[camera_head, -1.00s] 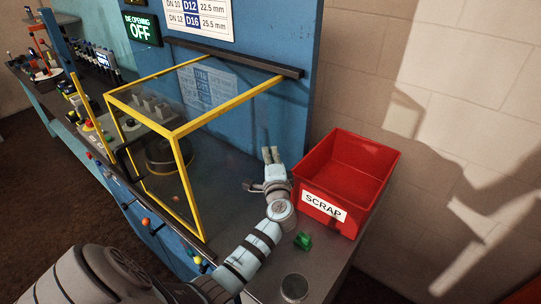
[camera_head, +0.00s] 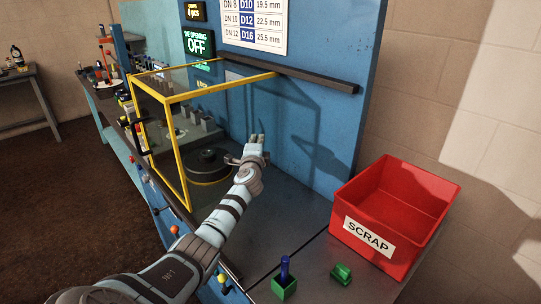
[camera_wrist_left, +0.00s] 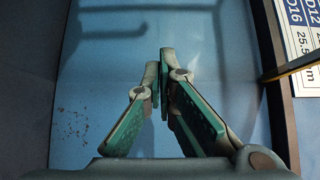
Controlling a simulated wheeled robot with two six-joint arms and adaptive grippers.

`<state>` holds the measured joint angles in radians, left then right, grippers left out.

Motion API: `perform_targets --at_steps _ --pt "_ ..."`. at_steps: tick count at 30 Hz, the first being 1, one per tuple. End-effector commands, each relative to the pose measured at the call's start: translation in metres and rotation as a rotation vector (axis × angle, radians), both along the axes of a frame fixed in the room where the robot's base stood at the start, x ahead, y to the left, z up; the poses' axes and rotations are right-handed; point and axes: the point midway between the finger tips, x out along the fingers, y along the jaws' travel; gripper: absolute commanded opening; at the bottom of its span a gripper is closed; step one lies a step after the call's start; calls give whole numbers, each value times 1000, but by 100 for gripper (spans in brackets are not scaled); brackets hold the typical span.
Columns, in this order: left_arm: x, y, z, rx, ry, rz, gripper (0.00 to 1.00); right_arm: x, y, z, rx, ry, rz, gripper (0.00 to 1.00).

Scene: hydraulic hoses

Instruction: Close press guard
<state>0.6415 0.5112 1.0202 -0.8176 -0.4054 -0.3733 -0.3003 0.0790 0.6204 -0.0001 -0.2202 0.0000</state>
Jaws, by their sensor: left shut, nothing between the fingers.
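The press guard is a clear box with a yellow frame (camera_head: 176,155), hanging from a black rail (camera_head: 315,80) on the blue back panel. Its right end beam is partway along the rail, with bare rail to its right. A black handle (camera_head: 138,136) is on its front. The dark round press die (camera_head: 205,163) shows through the clear side. My left gripper (camera_head: 256,138) is beside the guard's right side, fingers towards the back panel; contact is unclear. In the left wrist view, its fingers (camera_wrist_left: 161,70) are shut and empty, with a yellow beam (camera_wrist_left: 298,68) at right. My right gripper is not visible.
A red scrap bin (camera_head: 395,212) stands at the right by the wall. A green block with a blue pin (camera_head: 285,283) and another green piece (camera_head: 341,274) lie near the front edge. The bench between my left gripper and the bin is clear.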

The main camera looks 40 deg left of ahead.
Motion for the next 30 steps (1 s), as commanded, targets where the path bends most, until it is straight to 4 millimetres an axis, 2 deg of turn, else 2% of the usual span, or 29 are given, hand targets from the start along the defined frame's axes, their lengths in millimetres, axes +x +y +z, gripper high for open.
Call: perform_targets --at_steps 3,9,20,23,26,30 --pt "-2 16 -2 1 1 3 0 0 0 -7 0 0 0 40" --pt "-5 29 0 1 1 7 0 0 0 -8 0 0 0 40" --pt "-9 33 1 2 1 14 0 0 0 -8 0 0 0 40" --pt "-8 28 1 2 1 10 0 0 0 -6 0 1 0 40" --pt "-6 14 2 2 1 4 0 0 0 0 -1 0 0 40" --pt "-2 -23 5 0 0 -11 0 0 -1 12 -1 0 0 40"
